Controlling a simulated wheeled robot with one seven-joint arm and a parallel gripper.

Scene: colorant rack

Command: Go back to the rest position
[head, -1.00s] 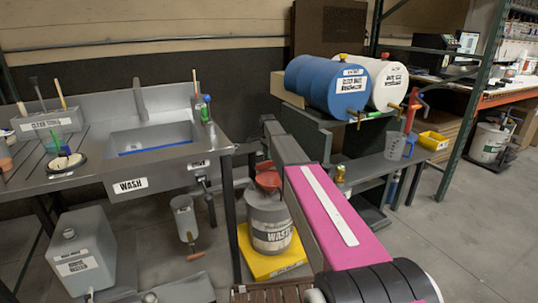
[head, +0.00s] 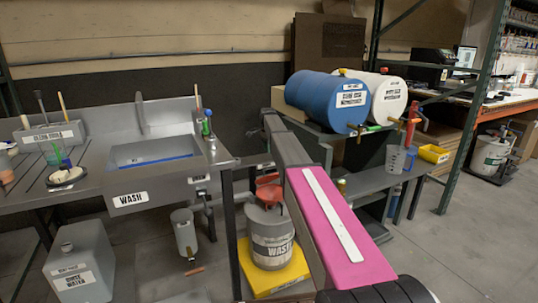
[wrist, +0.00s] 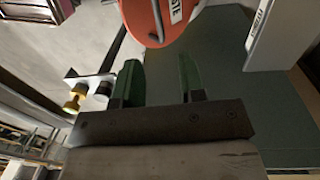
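In the wrist view my gripper (wrist: 160,82) has its two green fingers apart, with nothing between them. An orange-red container (wrist: 160,15) with a label that ends in "STE" is beyond the fingertips; I cannot tell how far. In the head view my pink-topped arm stretches from the bottom edge toward the back wall. The fingers cannot be made out there.
A sink bench (head: 130,199) stands left of my arm. A bucket (head: 271,240) with a red funnel (head: 268,192) sits on a yellow base close beside it. A blue drum (head: 328,98) and a white drum (head: 385,95) lie on a rack to the right. Floor (head: 450,250) at right is clear.

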